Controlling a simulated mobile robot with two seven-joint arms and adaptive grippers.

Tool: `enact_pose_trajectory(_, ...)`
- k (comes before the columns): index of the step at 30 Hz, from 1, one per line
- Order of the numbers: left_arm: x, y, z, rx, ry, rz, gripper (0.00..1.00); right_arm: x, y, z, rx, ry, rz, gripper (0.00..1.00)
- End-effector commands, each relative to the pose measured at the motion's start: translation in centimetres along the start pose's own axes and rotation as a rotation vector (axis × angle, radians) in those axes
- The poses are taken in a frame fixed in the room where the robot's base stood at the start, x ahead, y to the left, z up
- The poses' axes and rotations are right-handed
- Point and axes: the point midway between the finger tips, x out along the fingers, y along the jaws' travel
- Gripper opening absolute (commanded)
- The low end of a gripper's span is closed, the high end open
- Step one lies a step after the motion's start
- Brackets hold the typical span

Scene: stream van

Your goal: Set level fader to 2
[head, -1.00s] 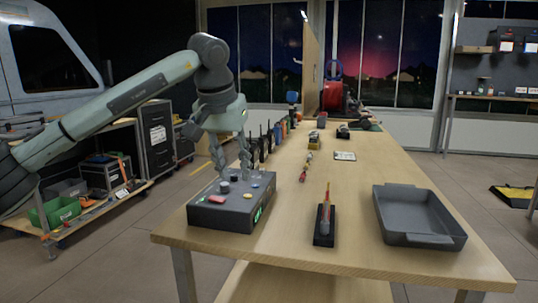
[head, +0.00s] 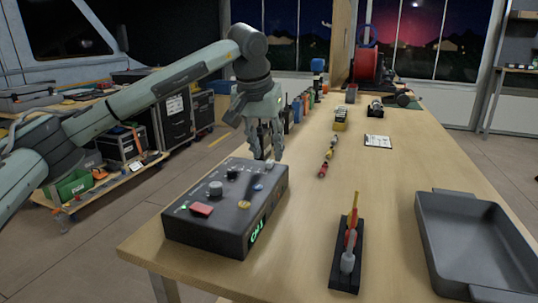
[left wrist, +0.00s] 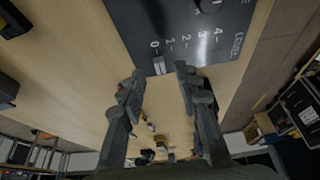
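The dark control box (head: 205,232) sits on the near left of the wooden table, its front display lit green. In the left wrist view the box panel (left wrist: 205,12) carries a LEVEL scale marked 0 to 4. A small pale fader cap (left wrist: 158,65) sits at the 0 end, by the panel edge. My left gripper (head: 265,155) points down at the far edge of the box. In the left wrist view its fingers (left wrist: 158,80) are apart, one on either side of the cap's line, with nothing seen between them. Contact with the cap cannot be told. My right gripper is not in view.
Several radios (head: 297,110) stand beyond the gripper.

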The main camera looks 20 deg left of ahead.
Motion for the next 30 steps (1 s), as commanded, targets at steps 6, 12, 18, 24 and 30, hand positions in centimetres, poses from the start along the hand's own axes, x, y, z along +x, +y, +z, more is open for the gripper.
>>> enact_pose_trajectory(6, 2.2, 0.0, 0.0, 0.000, -0.001, 0.000, 0.33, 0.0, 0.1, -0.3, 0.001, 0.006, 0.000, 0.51)
enact_pose_trajectory(12, 2.6, 0.0, 0.0, 0.000, 0.000, 0.000, 0.33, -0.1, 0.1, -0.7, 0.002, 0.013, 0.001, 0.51)
enact_pose_trajectory(18, 2.5, 0.0, 0.0, 0.000, 0.000, 0.000, 0.22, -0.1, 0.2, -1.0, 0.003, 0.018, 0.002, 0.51)
enact_pose_trajectory(24, 2.5, 0.0, 0.0, 0.000, 0.000, 0.000, 0.00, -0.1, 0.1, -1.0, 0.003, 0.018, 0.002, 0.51)
enact_pose_trajectory(30, 2.5, 0.0, 0.0, 0.000, 0.000, 0.000, 0.00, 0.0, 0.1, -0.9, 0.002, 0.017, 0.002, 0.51)
